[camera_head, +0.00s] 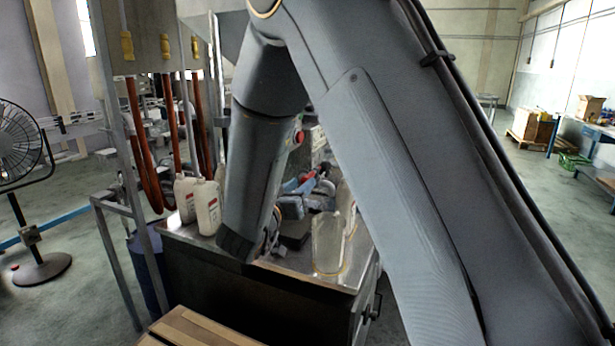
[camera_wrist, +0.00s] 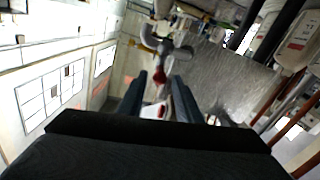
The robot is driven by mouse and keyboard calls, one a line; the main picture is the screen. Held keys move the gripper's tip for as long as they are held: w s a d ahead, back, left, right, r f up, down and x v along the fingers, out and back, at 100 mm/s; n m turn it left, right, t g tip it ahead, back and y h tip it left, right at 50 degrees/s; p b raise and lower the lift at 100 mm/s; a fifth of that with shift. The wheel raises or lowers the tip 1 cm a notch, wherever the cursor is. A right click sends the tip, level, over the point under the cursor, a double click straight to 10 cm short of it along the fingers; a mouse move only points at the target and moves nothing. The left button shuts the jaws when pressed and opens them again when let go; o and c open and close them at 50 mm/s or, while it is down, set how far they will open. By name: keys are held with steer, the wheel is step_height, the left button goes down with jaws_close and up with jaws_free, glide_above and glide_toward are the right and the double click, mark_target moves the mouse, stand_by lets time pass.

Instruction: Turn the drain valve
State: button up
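In the wrist view a grey bent pipe fitting (camera_wrist: 176,54) with a small red part (camera_wrist: 160,77) at its end lies ahead of my gripper; it looks like the drain valve. The red part shows in the gap between the fingertips. My gripper (camera_wrist: 160,88) has its two dark fingers apart, with nothing clearly held between them. Whether a finger touches the valve I cannot tell. In the head view my arm reaches down over the metal worktable (camera_head: 300,262), and its links hide most of the gripper and the valve area.
White bottles (camera_head: 207,207) stand at the table's left, below hanging red-brown hoses (camera_head: 137,140). Clear containers (camera_head: 328,243) and tools (camera_head: 305,190) sit on the table. A wooden pallet or crate top (camera_head: 190,328) is in front. A fan (camera_head: 20,150) stands left on open floor.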

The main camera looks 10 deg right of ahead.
steer(key=shift+p+x, duration=0.7)
steer(key=shift+x, duration=2.05)
jaws_close()
